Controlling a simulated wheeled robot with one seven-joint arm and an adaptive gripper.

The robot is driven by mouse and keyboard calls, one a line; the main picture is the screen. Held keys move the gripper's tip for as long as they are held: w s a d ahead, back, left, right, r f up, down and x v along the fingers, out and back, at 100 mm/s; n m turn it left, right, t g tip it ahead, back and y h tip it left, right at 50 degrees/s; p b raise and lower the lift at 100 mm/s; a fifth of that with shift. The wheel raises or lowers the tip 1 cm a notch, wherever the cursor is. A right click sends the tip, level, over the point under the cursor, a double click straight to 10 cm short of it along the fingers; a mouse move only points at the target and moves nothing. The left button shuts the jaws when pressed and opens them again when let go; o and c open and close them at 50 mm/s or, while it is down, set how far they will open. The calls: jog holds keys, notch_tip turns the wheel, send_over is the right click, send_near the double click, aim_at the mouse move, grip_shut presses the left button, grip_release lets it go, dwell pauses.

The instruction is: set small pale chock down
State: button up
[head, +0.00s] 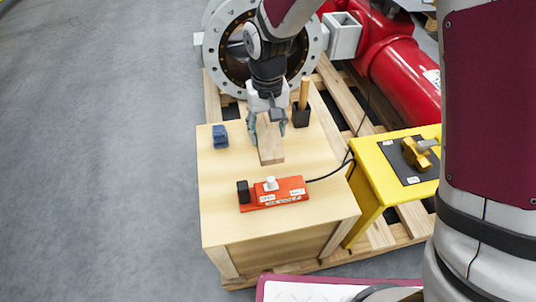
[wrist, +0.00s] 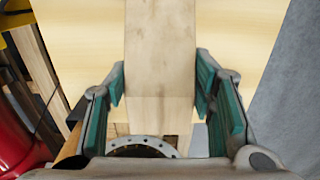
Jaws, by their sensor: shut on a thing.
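The small pale chock (head: 270,147) is a plain light-wood block over the far middle of the wooden crate top (head: 225,205). My gripper (head: 267,138) points down with its fingers on both sides of the chock, shut on it. In the wrist view the chock (wrist: 160,50) runs up the picture between the green finger pads. The gripper hides the chock's far end in the head view. I cannot tell whether its underside touches the crate top.
A blue block (head: 220,136) lies left of the chock. A dark holder with a wooden handle (head: 303,105) stands close on the right. A red switch box (head: 275,193) with a cable is nearer. A yellow stand (head: 378,180) is at right. A flanged valve (head: 214,65) is behind.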

aim_at(268, 129)
jog(key=shift+f+b, duration=1.05)
jog(key=shift+f, duration=2.5)
jog(key=shift+f, duration=0.2)
jog(key=o, duration=1.3)
jog(key=shift+o, duration=0.2)
notch_tip(268, 129, up, 12)
jog(key=p, duration=0.3)
jog(key=shift+r+p, duration=0.2)
jog(key=shift+p, duration=0.15)
jog(key=shift+d, duration=0.1)
